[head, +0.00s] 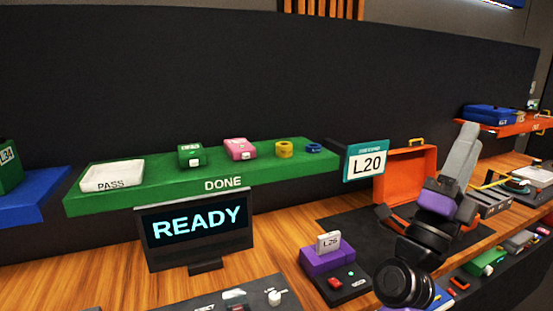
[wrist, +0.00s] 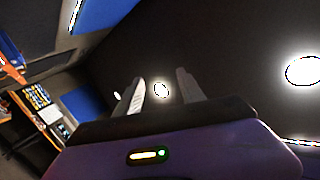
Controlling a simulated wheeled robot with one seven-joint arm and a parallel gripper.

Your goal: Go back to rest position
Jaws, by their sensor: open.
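My gripper (wrist: 160,92) points up toward the dark ceiling in the wrist view, with its two grey fingers apart and nothing between them. In the head view my arm stands at the right, with its purple wrist (head: 443,198) raised above the dark mat and in front of the open orange case (head: 410,172). The gripper fingers extend upward there, clear of the bench. A black screen (head: 197,228) reading READY stands on the wooden bench to the left.
A green DONE shelf (head: 210,172) holds a white PASS tray (head: 112,177) and several small items. A purple device (head: 328,260) labelled L26 sits left of my arm. An orange shelf (head: 510,125) with a blue box is at the far right.

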